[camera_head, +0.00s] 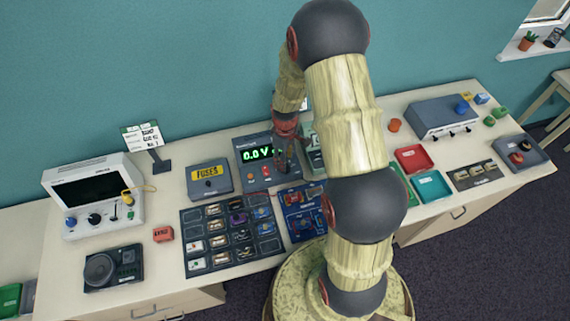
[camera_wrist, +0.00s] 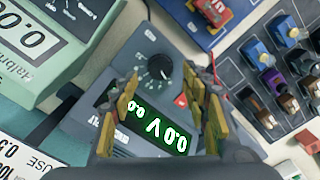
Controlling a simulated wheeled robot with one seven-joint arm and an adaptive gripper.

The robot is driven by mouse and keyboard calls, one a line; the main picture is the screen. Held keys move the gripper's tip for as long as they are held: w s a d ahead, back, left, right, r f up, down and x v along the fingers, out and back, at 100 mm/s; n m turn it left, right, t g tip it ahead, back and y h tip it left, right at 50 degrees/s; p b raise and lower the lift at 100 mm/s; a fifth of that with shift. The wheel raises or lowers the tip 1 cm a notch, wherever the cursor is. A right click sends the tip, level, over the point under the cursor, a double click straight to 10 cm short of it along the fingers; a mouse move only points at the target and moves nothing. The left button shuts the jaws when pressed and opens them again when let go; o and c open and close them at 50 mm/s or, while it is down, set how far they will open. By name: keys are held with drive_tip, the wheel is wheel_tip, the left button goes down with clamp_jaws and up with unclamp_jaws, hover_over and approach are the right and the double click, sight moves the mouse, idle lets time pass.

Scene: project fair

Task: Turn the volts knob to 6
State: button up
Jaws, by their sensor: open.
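The grey power supply (camera_head: 247,176) stands on the table and its green display (camera_head: 258,153) reads 0.0 V. In the wrist view the display (camera_wrist: 160,129) appears upside down, showing 0.0 V and a second 0.0. The black round knob (camera_wrist: 159,70) sits on the panel inside a ring of scale marks; the scale numbers are too small to read. My gripper (camera_wrist: 163,88) is open, with one finger on each side of the knob in the picture and nothing between them. I cannot tell whether it touches the panel. In the head view my gripper (camera_head: 287,152) hides the knob.
A grey FUSES box (camera_head: 208,187) stands left of the supply, and a pale green meter (camera_wrist: 38,62) close on its other side. A blue circuit board (camera_head: 300,228) and a dark parts tray (camera_head: 188,228) lie in front. A red tray (camera_head: 413,159) lies farther right.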

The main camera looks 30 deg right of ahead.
drive_tip(key=shift+f, duration=1.95)
drive_tip(key=shift+c, duration=0.3)
drive_tip(key=c, duration=1.1)
